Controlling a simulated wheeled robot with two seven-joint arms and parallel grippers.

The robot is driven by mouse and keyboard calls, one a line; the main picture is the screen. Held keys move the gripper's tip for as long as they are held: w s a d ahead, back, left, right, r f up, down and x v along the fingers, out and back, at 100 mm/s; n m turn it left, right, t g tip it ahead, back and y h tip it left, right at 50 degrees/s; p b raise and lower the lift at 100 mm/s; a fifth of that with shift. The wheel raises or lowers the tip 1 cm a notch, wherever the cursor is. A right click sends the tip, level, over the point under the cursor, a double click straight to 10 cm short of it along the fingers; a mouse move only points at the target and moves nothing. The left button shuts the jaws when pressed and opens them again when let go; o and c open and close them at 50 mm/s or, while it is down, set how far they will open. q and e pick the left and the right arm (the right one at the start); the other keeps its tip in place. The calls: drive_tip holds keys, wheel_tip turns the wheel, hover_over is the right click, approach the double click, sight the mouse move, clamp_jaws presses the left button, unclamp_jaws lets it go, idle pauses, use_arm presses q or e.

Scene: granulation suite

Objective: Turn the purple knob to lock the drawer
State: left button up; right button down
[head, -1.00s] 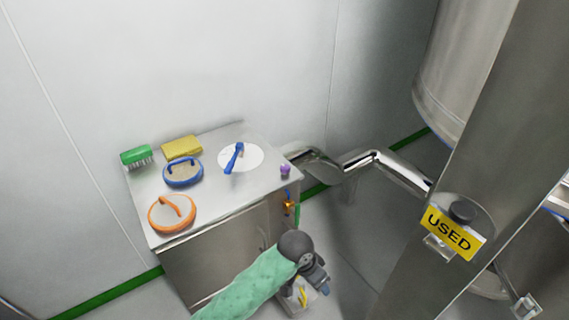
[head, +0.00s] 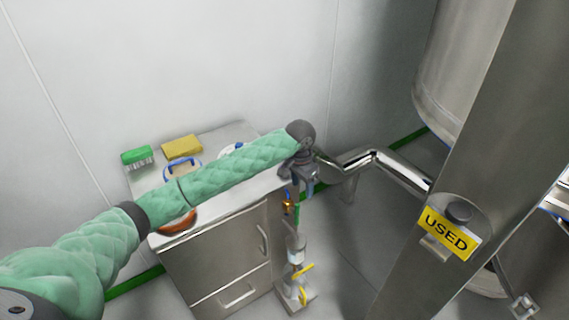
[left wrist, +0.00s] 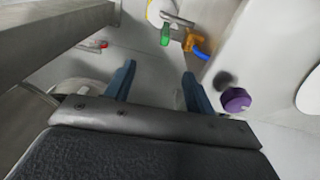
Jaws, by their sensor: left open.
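The purple knob (left wrist: 235,100) shows in the left wrist view, on the pale cabinet top to the right of my left gripper (left wrist: 158,70). The jaws are open and empty, with the knob outside them, beside the right finger. In the head view the left gripper (head: 299,180) is at the right edge of the steel cabinet (head: 212,258), and the arm and gripper hide the knob. The cabinet front has a drawer with a bar handle (head: 238,297) low down; it looks closed. My right gripper is not in view.
A green brush (head: 137,156), yellow sponge (head: 181,147) and blue-handled disc (head: 183,166) lie on the cabinet top; my arm partly covers an orange disc (head: 176,224). An orange valve (head: 289,207) hangs at the cabinet's right side. A steel pipe (head: 385,166) runs behind.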

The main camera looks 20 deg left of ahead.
use_arm(q)
drive_tip(key=shift+n+y, duration=0.4)
drive_tip(key=shift+n, duration=0.1)
drive_tip(key=w+a+r, duration=0.4)
drive_tip(key=a+r, duration=0.1)
drive_tip(key=w+a+r, duration=0.2)
drive_tip(key=r, duration=0.1)
drive_tip(key=shift+w+a+r, duration=0.3)
drive_tip(key=shift+a+r, duration=0.05)
drive_tip(key=shift+r, duration=0.05)
drive_tip(key=shift+a, duration=0.1)
drive_tip(key=shift+f, duration=0.35)
drive_tip(key=shift+f+p, duration=0.9)
drive_tip(key=shift+f, duration=2.55)
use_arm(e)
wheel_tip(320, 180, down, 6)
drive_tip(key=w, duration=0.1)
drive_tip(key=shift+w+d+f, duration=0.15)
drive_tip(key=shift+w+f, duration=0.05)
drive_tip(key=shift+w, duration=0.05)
use_arm(q)
drive_tip(key=c, duration=1)
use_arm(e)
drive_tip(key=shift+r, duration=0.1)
